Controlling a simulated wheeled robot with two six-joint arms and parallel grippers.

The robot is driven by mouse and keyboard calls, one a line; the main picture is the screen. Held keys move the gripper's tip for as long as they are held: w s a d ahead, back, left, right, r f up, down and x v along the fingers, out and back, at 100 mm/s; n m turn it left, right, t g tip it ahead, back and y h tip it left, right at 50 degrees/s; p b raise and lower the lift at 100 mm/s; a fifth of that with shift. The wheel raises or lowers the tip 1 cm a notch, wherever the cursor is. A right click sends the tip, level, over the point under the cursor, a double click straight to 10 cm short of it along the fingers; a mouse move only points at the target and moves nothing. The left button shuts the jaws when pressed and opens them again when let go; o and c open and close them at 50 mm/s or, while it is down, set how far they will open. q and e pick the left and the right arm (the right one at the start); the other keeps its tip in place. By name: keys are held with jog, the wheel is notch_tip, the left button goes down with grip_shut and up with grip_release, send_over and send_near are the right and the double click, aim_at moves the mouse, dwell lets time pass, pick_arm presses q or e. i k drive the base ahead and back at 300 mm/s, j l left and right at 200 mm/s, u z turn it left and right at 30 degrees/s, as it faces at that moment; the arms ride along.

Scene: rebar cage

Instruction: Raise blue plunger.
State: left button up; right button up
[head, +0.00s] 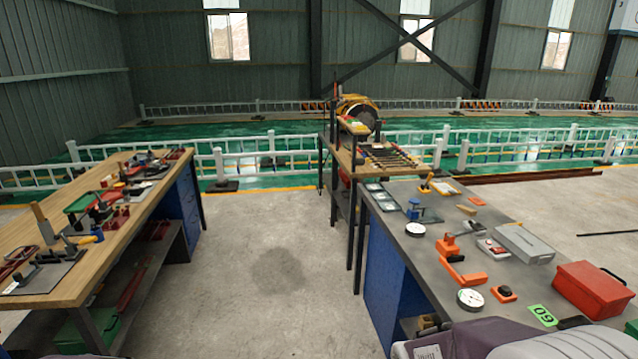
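A small upright blue piece (413,209), which looks like the blue plunger, stands near the left edge of the grey-topped bench on the right. A flat grey-green piece lies against its right side. It is too small to tell how high the plunger sits. Neither of my grippers shows in the head view, and nothing of mine touches the blue piece.
The right bench (396,245) also holds dial gauges (470,299), orange brackets (463,272), a grey box (524,243) and a red toolbox (592,290). A cluttered wooden bench (60,280) stands left. Bare concrete floor (265,290) lies between them.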

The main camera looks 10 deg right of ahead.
aim_at(415, 201)
jog(key=i+l, duration=0.1)
jog(key=i, duration=0.35)
jog(key=i+u, duration=0.15)
jog(key=i, duration=0.35)
jog(key=i+l, duration=0.2)
jog(key=i, duration=0.25)
jog(key=i+l+u, duration=0.1)
jog(key=i, duration=0.35)
